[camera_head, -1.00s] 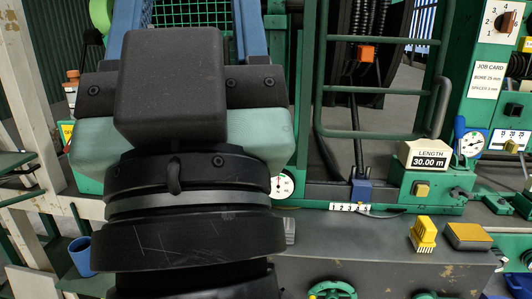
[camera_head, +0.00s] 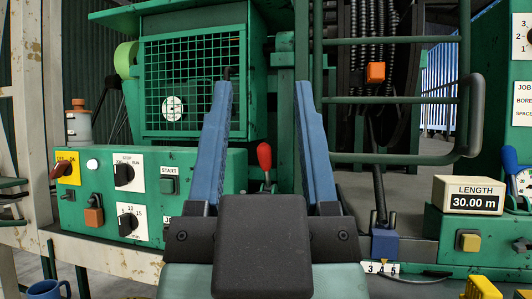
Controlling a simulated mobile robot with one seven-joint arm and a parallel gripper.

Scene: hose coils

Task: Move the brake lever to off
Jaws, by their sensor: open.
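A lever with a red knob (camera_head: 264,155) stands upright on the green machine, in the gap between my fingers in the head view. No readable brake label shows beside it, so I cannot confirm that it is the brake lever. My gripper (camera_head: 263,88) is open, its two blue fingers standing apart on either side of the red knob in the picture. Nothing is between them that they touch, as far as I can see. The lever's base is partly hidden by the gripper body.
A green control panel (camera_head: 90,205) with knobs and a yellow switch plate (camera_head: 66,168) marked ON is at left. A mesh guard (camera_head: 190,75) rises behind. A green tube frame (camera_head: 400,158), an orange block (camera_head: 376,72) and a length display (camera_head: 470,195) are at right.

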